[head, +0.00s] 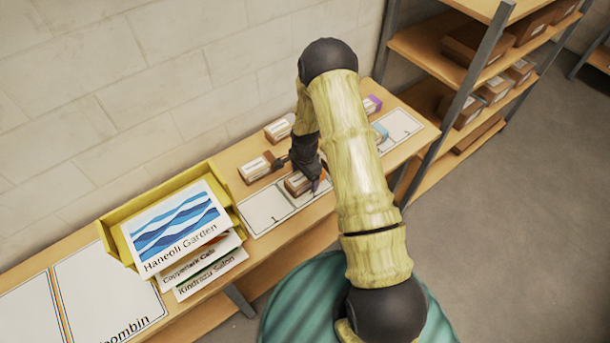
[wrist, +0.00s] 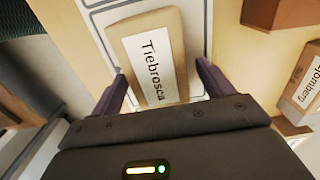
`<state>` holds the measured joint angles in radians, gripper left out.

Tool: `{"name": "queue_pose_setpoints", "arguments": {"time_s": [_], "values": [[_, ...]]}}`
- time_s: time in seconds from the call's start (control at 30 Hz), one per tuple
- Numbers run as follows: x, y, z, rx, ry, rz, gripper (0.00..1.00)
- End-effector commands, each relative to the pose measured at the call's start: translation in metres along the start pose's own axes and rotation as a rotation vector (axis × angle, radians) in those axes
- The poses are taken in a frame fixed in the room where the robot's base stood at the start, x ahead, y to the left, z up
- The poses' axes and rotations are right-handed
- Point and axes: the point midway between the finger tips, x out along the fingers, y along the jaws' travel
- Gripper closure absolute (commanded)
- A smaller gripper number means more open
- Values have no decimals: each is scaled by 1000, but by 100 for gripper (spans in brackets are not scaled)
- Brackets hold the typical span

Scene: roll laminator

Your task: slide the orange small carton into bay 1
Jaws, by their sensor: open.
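A small tan-orange carton labelled "Tiebrosca" (wrist: 155,55) lies on a white outlined panel, its label facing up. In the head view this carton (head: 296,184) is partly hidden by my gripper (head: 308,178). My gripper is open in the wrist view (wrist: 165,88), with one dark finger on each side of the carton's near end. I cannot tell whether the fingers touch it. White outlined panels lie along the bench, one left of the carton (head: 264,210) and one to the right (head: 402,126). No bay numbers are readable, so I cannot tell which is bay 1.
A brown-ended carton (head: 255,169) and a pale carton (head: 279,129) stand behind. A purple-ended carton (head: 372,104) and a teal carton (head: 380,133) stand right of my arm. A yellow tray with signs (head: 118,238) stands at left. Shelves (head: 440,60) rise at right.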

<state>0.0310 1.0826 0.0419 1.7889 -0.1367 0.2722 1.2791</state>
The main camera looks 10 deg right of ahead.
Motion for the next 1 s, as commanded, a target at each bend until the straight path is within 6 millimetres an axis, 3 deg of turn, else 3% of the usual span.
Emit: {"name": "queue_pose_setpoints", "arguments": {"time_s": [0.03, 0.3, 1.0], "values": [[0, 0, 0, 0, 0, 0, 20], [0, 0, 0, 0, 0, 0, 72], [0, 0, 23, -1, 0, 0, 72]]}}
